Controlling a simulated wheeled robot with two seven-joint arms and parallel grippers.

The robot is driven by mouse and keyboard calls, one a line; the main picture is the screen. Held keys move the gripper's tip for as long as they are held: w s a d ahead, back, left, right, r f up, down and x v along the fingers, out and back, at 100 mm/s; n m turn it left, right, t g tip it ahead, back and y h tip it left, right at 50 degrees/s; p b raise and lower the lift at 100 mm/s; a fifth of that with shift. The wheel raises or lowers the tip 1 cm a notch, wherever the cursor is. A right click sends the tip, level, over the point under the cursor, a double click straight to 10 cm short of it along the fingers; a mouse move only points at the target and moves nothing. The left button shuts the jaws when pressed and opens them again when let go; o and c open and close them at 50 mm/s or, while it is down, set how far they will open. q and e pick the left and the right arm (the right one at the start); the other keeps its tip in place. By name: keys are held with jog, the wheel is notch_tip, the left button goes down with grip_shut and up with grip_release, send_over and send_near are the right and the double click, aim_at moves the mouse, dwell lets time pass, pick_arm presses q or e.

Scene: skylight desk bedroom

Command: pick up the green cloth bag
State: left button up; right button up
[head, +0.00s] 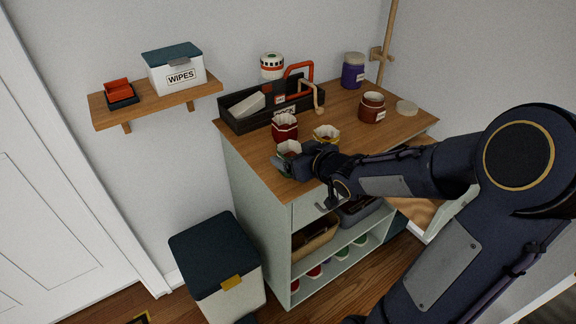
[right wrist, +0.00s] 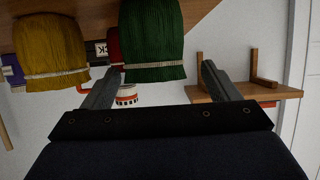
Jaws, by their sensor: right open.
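The green cloth bag (head: 288,147) stands on the wooden top of the cabinet, at its front left corner, partly hidden behind my right gripper (head: 287,163). In the right wrist view the green bag (right wrist: 153,45) shows large, with a pale band around it, between the two finger lines of my right gripper (right wrist: 161,70). The fingers are apart, one on each side of the bag, and not shut on it. I cannot tell whether they touch it. My left gripper is not in view.
A yellow bag (head: 326,132) stands close to the right and a red bag (head: 284,127) just behind. A black tool caddy (head: 238,124) is farther back. A bin (head: 219,262) is on the floor.

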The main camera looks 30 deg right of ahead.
aim_at(284, 149)
jog(key=x, duration=0.2)
jog(key=b+x, duration=0.1)
jog(key=x, duration=0.2)
jog(key=shift+d, duration=0.25)
jog(key=c, duration=1.1)
jog(key=shift+o, duration=0.2)
jog(key=shift+r, duration=0.1)
